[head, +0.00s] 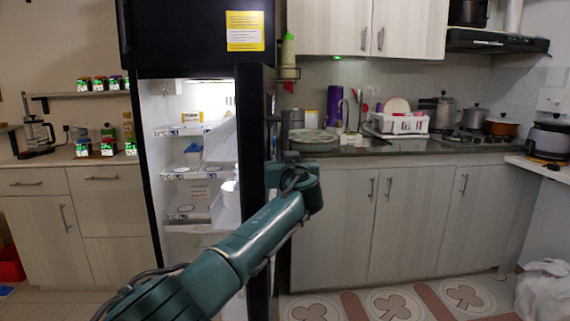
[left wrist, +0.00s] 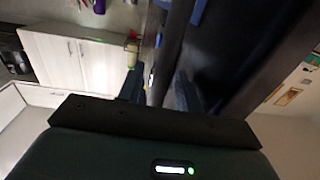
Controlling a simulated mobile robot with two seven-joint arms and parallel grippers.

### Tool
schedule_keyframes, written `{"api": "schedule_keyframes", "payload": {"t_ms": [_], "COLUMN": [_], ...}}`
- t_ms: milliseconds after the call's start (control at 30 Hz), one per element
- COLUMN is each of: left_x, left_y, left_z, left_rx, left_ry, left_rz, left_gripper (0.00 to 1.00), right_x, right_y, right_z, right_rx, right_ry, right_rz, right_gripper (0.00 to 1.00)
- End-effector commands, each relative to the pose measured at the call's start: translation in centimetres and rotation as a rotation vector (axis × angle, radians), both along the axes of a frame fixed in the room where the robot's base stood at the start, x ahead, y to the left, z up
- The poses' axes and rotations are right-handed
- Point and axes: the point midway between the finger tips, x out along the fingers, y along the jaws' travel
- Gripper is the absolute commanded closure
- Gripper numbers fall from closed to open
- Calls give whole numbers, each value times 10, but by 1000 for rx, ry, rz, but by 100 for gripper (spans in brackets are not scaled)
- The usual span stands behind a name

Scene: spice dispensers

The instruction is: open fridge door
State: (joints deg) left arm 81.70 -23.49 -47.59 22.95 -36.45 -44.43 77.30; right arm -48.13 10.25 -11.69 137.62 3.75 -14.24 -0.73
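The black fridge (head: 180,36) stands left of centre in the head view, with its lit white interior and shelves (head: 185,172) showing. Its lower door (head: 256,130) stands open, seen nearly edge-on and swung out toward me. My left arm crosses in front of the door. My left gripper (head: 292,162) is at the door's right side, and its fingers are mostly hidden there. In the left wrist view my left gripper (left wrist: 158,84) has its fingers apart, close to the dark door (left wrist: 228,60). I cannot tell whether they touch it. My right gripper is not in view.
A counter (head: 400,150) with a dish rack (head: 400,123) and pots runs along the right. Left of the fridge is a lower cabinet (head: 100,215) with spice jars and a coffee maker. Patterned floor mats (head: 390,303) lie at front right. A white bag (head: 543,285) sits at far right.

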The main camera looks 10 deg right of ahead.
Motion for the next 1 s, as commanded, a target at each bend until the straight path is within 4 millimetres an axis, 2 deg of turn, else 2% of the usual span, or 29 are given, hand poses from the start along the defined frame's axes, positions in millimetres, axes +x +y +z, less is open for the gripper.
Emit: {"api": "schedule_keyframes", "payload": {"t_ms": [267,467,667,1000], "left_x": [-1,-10,-26,-71], "left_y": [0,-3,-2,-6], "left_z": [-1,-3,-2,-2], "left_rx": [0,-3,-4,-2], "left_ry": [1,2,2,1], "left_rz": [0,-4,-1,-3], "left_gripper": [65,65,65,65], "right_x": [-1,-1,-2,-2], "right_y": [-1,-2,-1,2], "right_z": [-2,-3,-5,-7], "right_rx": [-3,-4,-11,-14], "right_ry": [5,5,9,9], "right_rz": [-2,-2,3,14], "right_gripper": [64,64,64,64]}}
